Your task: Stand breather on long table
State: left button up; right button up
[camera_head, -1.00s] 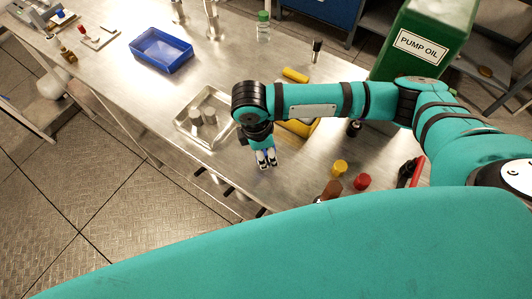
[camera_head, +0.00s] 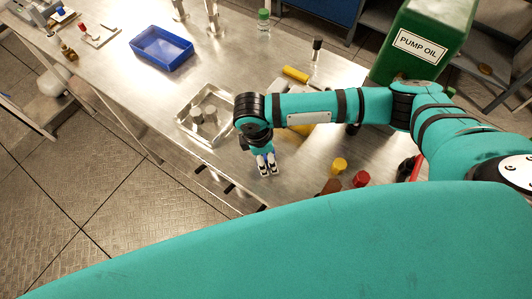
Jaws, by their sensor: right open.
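The long table (camera_head: 110,75) is a steel bench running from upper left to lower right. My right gripper (camera_head: 268,172) points down over its front part, just right of a shallow metal tray (camera_head: 184,126). Its fingers are open, and I see nothing held between them. Two small grey cylinders (camera_head: 197,114) (camera_head: 210,113) stand in the tray. I cannot tell for sure which object is the breather; it may be hidden behind my arm. My left gripper is not in view.
A blue bin (camera_head: 163,58), a green-capped bottle (camera_head: 263,28) and a dark-topped vial (camera_head: 316,47) stand farther back. A yellow-capped item (camera_head: 339,165) and a red-capped item (camera_head: 361,179) are to the right. A green pump oil can (camera_head: 420,38) stands behind my arm.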

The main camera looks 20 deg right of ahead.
jog(key=r, duration=0.3)
jog(key=a+r+b, duration=0.1)
jog(key=r, duration=0.3)
jog(key=r+b, duration=0.1)
jog(key=r, duration=0.3)
jog(key=shift+w+a, duration=0.15)
jog(key=shift+a, duration=0.2)
jog(key=shift+r, duration=0.6)
